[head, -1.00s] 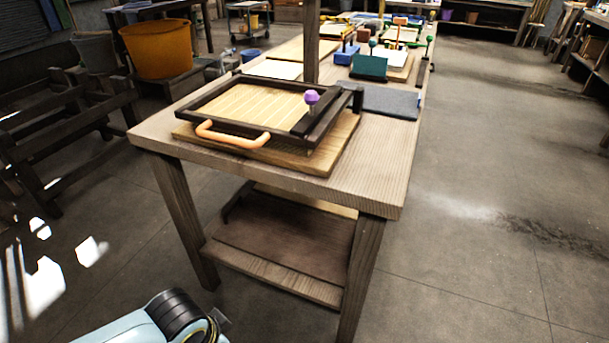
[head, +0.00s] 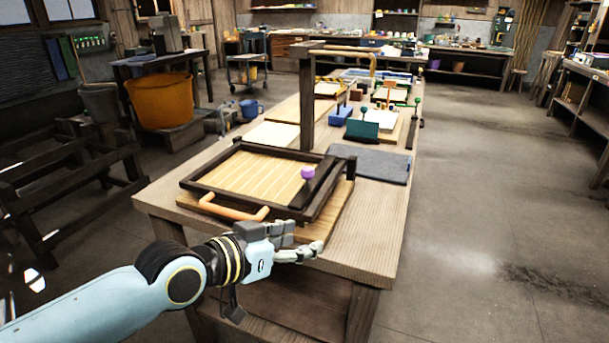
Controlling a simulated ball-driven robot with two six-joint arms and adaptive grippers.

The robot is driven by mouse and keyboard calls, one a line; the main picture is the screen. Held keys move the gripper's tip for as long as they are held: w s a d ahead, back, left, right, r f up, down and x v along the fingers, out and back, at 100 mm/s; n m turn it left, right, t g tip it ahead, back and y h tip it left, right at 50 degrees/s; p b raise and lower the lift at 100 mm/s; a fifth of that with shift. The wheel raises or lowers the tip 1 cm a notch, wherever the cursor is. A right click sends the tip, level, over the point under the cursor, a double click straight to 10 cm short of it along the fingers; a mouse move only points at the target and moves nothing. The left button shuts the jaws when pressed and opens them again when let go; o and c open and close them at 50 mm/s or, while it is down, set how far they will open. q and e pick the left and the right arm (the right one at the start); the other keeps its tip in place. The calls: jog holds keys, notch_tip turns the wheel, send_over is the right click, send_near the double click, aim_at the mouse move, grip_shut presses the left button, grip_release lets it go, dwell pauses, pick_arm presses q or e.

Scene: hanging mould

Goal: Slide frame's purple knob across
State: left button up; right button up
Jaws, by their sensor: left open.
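The purple knob (head: 308,173) stands up at the right side of the dark wooden frame (head: 225,158), near a dark bar that crosses the frame's right end. The frame lies on a pale wooden board (head: 335,212) at the near end of the table and has an orange handle (head: 232,211) on its near side. My left gripper (head: 300,248) is open and empty, in front of the table's near edge, below and nearer than the knob. It touches neither knob nor handle as far as I can tell. My right gripper is not in view.
A dark post (head: 307,95) rises from the table behind the frame. A grey mat (head: 372,164) lies to the right of the frame. A green block (head: 362,130) and a blue block (head: 340,116) stand farther back. The floor on the right is clear.

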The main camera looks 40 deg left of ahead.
aim_at(303, 175)
pick_arm(q)
jog(key=w+a+r+n+t+y, duration=0.3)
jog(key=w+a+t, duration=0.1)
jog(key=a, duration=0.4)
jog(key=w+b, duration=0.1)
jog(key=w, duration=0.2)
jog(key=w+b, duration=0.1)
jog(key=w, duration=0.2)
jog(key=w+b, duration=0.1)
jog(key=w, duration=0.2)
jog(key=shift+w+a, duration=0.3)
jog(key=shift+w, duration=0.4)
jog(key=shift+c, duration=0.4)
grip_shut()
